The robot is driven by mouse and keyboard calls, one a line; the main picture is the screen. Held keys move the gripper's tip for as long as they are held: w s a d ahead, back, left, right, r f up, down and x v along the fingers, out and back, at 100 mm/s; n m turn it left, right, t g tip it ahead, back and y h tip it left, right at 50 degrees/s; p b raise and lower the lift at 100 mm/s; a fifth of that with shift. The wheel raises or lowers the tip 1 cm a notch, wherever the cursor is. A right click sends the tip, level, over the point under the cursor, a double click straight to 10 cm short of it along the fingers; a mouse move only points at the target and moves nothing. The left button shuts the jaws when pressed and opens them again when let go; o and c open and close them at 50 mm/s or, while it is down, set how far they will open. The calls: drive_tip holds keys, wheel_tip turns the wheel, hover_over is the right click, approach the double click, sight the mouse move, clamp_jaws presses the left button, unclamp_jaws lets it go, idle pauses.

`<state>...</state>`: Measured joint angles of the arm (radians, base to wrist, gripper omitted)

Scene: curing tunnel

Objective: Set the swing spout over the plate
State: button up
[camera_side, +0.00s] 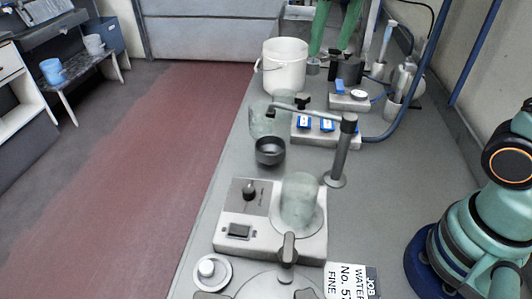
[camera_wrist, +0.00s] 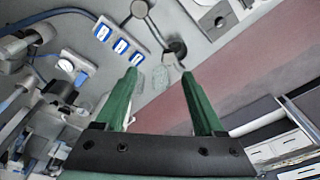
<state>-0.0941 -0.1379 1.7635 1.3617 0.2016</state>
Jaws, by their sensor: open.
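The swing spout is a thin grey arm (camera_side: 308,111) on an upright post (camera_side: 341,150). In the wrist view the spout (camera_wrist: 157,30) runs down from the post top. The round plate (camera_side: 318,223) is on a grey control box (camera_side: 232,211), with a clear glass vessel (camera_side: 298,196) upright on it. My gripper (camera_side: 328,52) has green fingers at the top of the side view, beyond the spout. It is open and empty in the wrist view (camera_wrist: 159,72).
A white bucket (camera_side: 285,68), a dark bowl (camera_side: 270,151) and a unit with blue switches (camera_side: 316,124) stand on the bench near the spout. A job sign (camera_side: 350,282) is in front. Bench right of the post is clear.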

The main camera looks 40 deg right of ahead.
sight(303, 95)
drive_tip(key=w+a+g, duration=0.2)
drive_tip(key=w, duration=0.2)
drive_tip(key=shift+m, duration=0.3)
wheel_tip(303, 95, down, 11)
drive_tip(key=shift+s+f, duration=0.15)
clamp_jaws()
idle(1.5)
